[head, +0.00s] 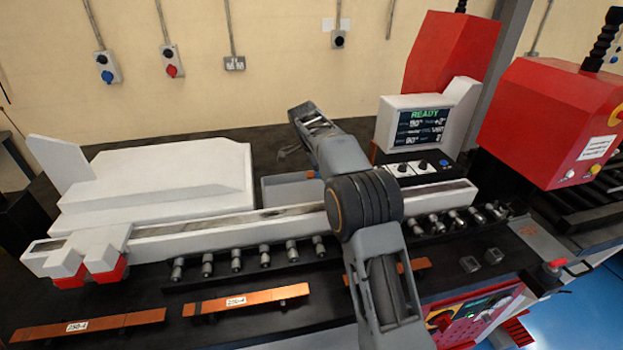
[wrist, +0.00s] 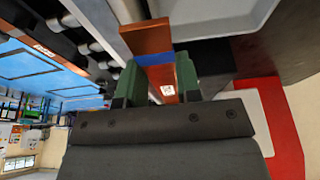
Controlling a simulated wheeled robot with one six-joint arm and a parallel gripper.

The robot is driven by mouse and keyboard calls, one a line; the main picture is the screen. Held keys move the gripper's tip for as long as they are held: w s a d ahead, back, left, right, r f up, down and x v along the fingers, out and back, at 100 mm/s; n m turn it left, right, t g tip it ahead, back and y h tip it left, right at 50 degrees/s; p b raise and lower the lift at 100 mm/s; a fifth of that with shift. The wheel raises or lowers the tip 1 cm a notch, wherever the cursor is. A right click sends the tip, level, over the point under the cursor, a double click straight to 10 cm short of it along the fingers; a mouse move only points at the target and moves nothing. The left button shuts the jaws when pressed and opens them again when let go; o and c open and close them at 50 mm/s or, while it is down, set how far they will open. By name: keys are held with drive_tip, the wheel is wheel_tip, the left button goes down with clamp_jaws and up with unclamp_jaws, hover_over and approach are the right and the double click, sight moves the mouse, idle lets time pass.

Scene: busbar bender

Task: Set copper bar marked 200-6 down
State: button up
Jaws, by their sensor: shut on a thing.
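In the wrist view, my gripper (wrist: 158,82) has its two green fingers shut on a copper bar (wrist: 147,37). The bar has a blue band, and a white label (wrist: 167,90) shows between the fingers, too small to read. The far end of the bar reaches past the fingertips, near a pale grey rail. I cannot tell whether the bar touches anything below.
Copper bars marked 250-4 (head: 120,321) and another labelled bar (head: 265,298) lie along the black bench's front. A third bar (head: 412,268) is partly hidden by my arm. Rollers (head: 265,257) line the white rail (head: 200,238). A screen (head: 424,121) reads READY. Red machines stand right.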

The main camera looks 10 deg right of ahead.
drive_tip(key=w+f+p, duration=0.1)
drive_tip(key=w+f, duration=0.1)
drive_tip(key=f, duration=0.1)
drive_tip(key=w+a+f+p, duration=0.1)
drive_tip(key=f, duration=0.2)
drive_tip(key=w+a+f+p, duration=0.1)
drive_tip(key=w+f, duration=0.1)
drive_tip(key=f, duration=0.1)
drive_tip(key=shift+w+a+f, duration=0.1)
drive_tip(key=shift+w+f, duration=0.05)
drive_tip(key=shift+w, duration=0.15)
drive_tip(key=shift+f, duration=0.15)
drive_tip(key=shift+f+b, duration=0.35)
drive_tip(key=shift+f, duration=0.15)
drive_tip(key=o, duration=1)
